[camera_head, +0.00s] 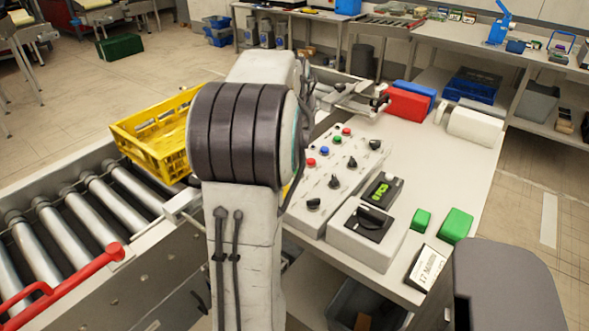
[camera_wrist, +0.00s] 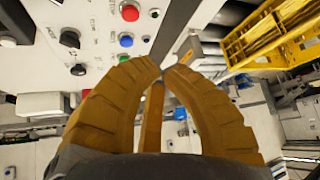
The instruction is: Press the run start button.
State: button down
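The control panel (camera_head: 322,177) is a pale sloped box on the table, with a row of red, green, blue and red buttons. The green button (camera_head: 337,139) lies between a red button (camera_head: 346,131) and the blue button (camera_head: 324,150); another red button (camera_head: 311,162) is nearest. The labels are too small to read, so I cannot tell which is run start. In the wrist view the green button (camera_wrist: 124,58) is just left of my gripper (camera_wrist: 164,68), beyond its fingertips. Its brown fingers curve together, tips nearly meeting, with nothing between them. My arm hides the gripper in the head view.
Black knobs (camera_head: 352,162) line the panel. A box with a large dial (camera_head: 362,237) and green blocks (camera_head: 456,225) are to its right. A yellow crate (camera_head: 150,148) sits on the roller conveyor (camera_head: 75,214) at left. Red and blue bins (camera_head: 408,104) stand behind the panel.

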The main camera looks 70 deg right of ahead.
aim_at(299, 172)
jog(key=shift+f, duration=0.1)
dwell(0.3)
notch_tip(299, 172, down, 9)
jog(key=b, duration=0.7)
jog(key=shift+r, duration=0.2)
jog(key=c, duration=1.9)
grip_release()
grip_shut()
jog(key=shift+f, duration=0.2)
jog(key=shift+f+b, duration=0.25)
jog(key=shift+b, duration=0.1)
